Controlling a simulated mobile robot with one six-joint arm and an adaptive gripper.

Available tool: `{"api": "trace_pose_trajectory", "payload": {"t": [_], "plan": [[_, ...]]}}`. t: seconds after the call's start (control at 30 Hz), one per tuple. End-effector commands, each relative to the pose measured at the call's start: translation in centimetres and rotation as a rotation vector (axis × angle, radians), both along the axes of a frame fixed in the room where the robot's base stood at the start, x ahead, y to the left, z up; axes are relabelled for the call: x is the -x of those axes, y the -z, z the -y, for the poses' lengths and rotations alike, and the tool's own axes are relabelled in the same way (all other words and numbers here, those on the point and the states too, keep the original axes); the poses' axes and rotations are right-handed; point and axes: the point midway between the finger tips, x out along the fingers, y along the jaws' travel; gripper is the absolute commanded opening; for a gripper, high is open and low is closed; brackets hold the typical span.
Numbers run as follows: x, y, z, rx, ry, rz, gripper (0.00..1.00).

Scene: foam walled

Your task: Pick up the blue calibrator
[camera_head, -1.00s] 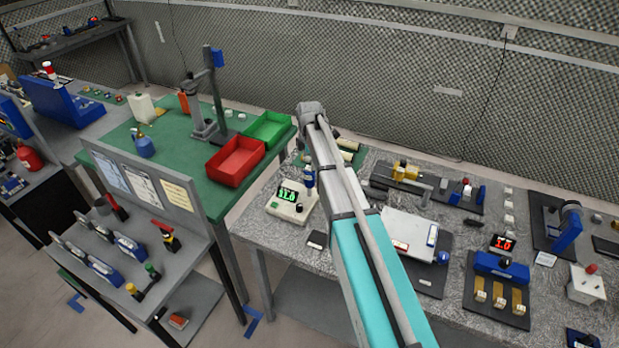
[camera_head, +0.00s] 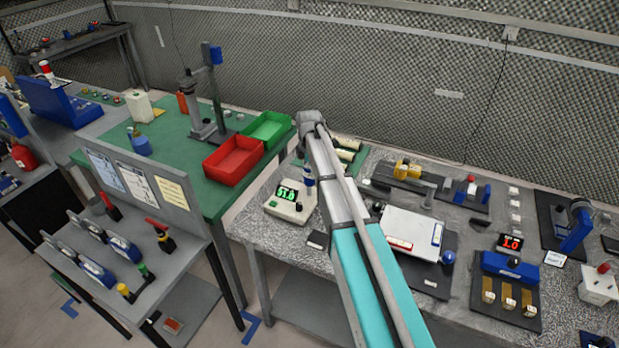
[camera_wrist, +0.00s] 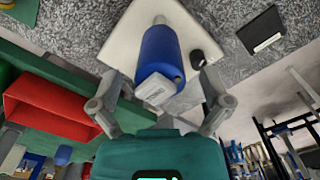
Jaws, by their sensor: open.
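The blue calibrator (camera_wrist: 162,52) is a blue cylinder with a white label and a pale tip. It stands on the white base of a meter in the wrist view. In the head view a blue part of it (camera_head: 308,181) shows just left of my arm. My gripper (camera_wrist: 160,84) is open, with one finger on each side of the calibrator in the wrist view. I cannot tell whether the fingers touch it. In the head view my arm hides the gripper.
The white meter (camera_head: 284,207) has a lit green display and a black knob. A small dark block (camera_head: 317,240) lies in front of it. A red bin (camera_head: 234,178) and a green bin (camera_head: 268,146) stand to the left. A white board (camera_head: 410,228) lies right of my arm.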

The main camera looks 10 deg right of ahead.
Motion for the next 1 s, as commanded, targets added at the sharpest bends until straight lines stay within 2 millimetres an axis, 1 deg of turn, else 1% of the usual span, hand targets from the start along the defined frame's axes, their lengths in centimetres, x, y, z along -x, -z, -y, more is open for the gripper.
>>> {"api": "trace_pose_trajectory", "payload": {"t": [0.5,0.67,0.7,0.87,0.9,0.97,1.0], "plan": [[0.0,-0.03,0.0,0.0,0.0,0.0,0.98],[0.0,-0.03,0.01,0.0,0.0,0.0,0.68],[0.0,-0.03,0.01,0.0,0.0,0.0,0.61],[0.0,-0.03,0.0,0.0,0.0,0.0,0.31],[0.0,-0.03,0.0,0.0,0.0,0.0,0.24],[0.0,-0.03,0.0,0.0,0.0,0.0,0.13],[0.0,-0.03,0.0,0.0,0.0,0.0,0.1]]}}
